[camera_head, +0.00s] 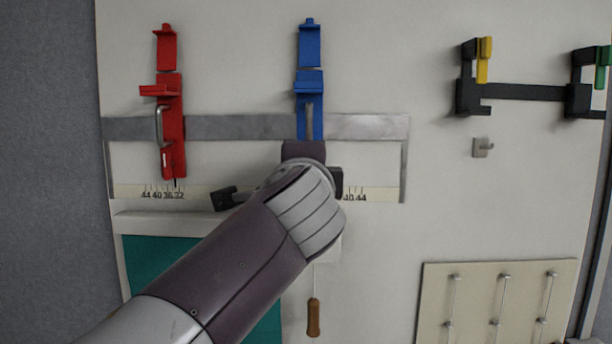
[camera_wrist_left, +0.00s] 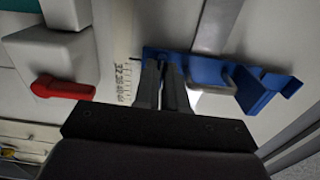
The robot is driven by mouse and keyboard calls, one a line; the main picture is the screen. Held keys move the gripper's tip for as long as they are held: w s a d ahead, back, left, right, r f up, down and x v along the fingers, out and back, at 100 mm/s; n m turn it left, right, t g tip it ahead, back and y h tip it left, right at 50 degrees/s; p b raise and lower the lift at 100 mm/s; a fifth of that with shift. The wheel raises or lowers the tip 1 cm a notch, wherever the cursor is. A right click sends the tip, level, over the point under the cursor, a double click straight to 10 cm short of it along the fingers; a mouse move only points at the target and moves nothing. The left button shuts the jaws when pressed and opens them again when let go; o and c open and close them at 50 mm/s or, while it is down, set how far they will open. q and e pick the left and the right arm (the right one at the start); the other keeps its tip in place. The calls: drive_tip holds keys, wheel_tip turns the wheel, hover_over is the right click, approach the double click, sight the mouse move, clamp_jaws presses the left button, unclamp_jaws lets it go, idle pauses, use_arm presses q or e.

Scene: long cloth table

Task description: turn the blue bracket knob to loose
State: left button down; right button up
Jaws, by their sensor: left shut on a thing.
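The blue bracket (camera_head: 309,82) is mounted upright on a grey metal rail on the wall panel. Its lower end is hidden in the head view behind my left forearm and hand. In the left wrist view the blue bracket (camera_wrist_left: 258,88) lies to the right of the fingers, with a pale metal handle on it. My left gripper (camera_wrist_left: 165,68) is at the bracket's lower end, beside the number scale. Its two dark fingers are close together, shut on the knob. The knob itself is mostly hidden between them, so its turn cannot be read. My right gripper is not in view.
A red bracket (camera_head: 170,125) sits on the same rail (camera_head: 235,127) to the left. Black holders with a yellow clip (camera_head: 484,60) and a green clip (camera_head: 602,68) are at upper right. A red lever (camera_wrist_left: 62,87) on a white box is left of the fingers.

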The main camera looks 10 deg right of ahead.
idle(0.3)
use_arm(q)
drive_tip(key=c, duration=1.2)
unclamp_jaws()
drive_tip(key=b+v, duration=0.5)
drive_tip(key=v, duration=0.7)
drive_tip(key=shift+s, duration=0.3)
